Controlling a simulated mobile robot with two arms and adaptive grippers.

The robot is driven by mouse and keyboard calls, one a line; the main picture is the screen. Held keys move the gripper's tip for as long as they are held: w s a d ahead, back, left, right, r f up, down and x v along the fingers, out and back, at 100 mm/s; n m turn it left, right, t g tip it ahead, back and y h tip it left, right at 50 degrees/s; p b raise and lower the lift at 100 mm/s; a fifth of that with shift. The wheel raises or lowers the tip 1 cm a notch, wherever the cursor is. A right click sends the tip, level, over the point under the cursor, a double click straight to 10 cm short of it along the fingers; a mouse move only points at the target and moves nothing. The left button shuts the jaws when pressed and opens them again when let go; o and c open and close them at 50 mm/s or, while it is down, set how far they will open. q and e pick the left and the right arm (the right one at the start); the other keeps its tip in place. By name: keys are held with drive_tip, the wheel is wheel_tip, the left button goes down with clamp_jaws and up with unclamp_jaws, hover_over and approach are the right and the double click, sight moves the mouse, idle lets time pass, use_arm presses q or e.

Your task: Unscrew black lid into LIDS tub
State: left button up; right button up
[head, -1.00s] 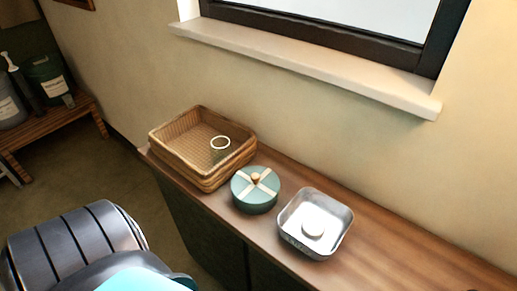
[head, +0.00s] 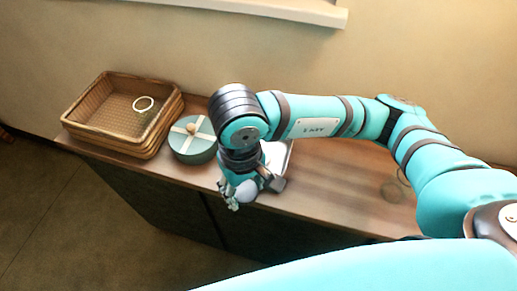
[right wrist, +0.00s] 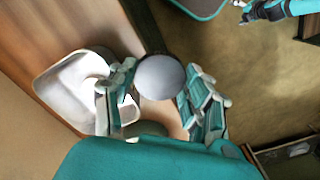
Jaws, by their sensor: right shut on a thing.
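My right gripper (head: 236,195) hangs over the front edge of the wooden counter, shut on a round, pale grey, lid-like disc (head: 246,190). In the right wrist view the disc (right wrist: 160,77) sits between the two teal fingers (right wrist: 158,100); it looks grey, not black. The square metal tub (head: 277,153) is mostly hidden behind my right arm; in the right wrist view the tub (right wrist: 45,83) is beside the gripper, to its left. Any label on it cannot be read. A teal gripper, apparently my left (right wrist: 248,14), shows small at the top right of that view. No bucket shows now.
A round green box (head: 196,151) with a cream cross and knob is between basket and tub. The counter (head: 345,200) is mostly clear at right.

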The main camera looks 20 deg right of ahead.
drive_tip(key=w+d+p, duration=0.1)
drive_tip(key=w+d, duration=0.1)
drive_tip(key=w, duration=0.1)
drive_tip(key=w+d+p, duration=0.2)
drive_tip(key=w, duration=0.2)
drive_tip(key=w+d+f+p, duration=0.1)
drive_tip(key=w+d, duration=0.1)
drive_tip(key=w, duration=0.1)
drive_tip(key=shift+w+d, duration=0.2)
drive_tip(key=shift+w, duration=0.15)
drive_tip(key=shift+w+d+f+p, duration=0.1)
drive_tip(key=shift+w+d+p, duration=0.25)
drive_tip(key=shift+w, duration=0.2)
drive_tip(key=f+p, duration=0.2)
drive_tip(key=f, duration=0.1)
drive_tip(key=shift+w, duration=0.2)
drive_tip(key=shift+f, duration=0.3)
drive_tip(key=shift+f, duration=0.1)
drive_tip(key=shift+f+b, duration=0.6)
drive_tip(key=shift+b, duration=0.35)
drive_tip(key=o, duration=1.3)
drive_tip(key=shift+r, duration=0.1)
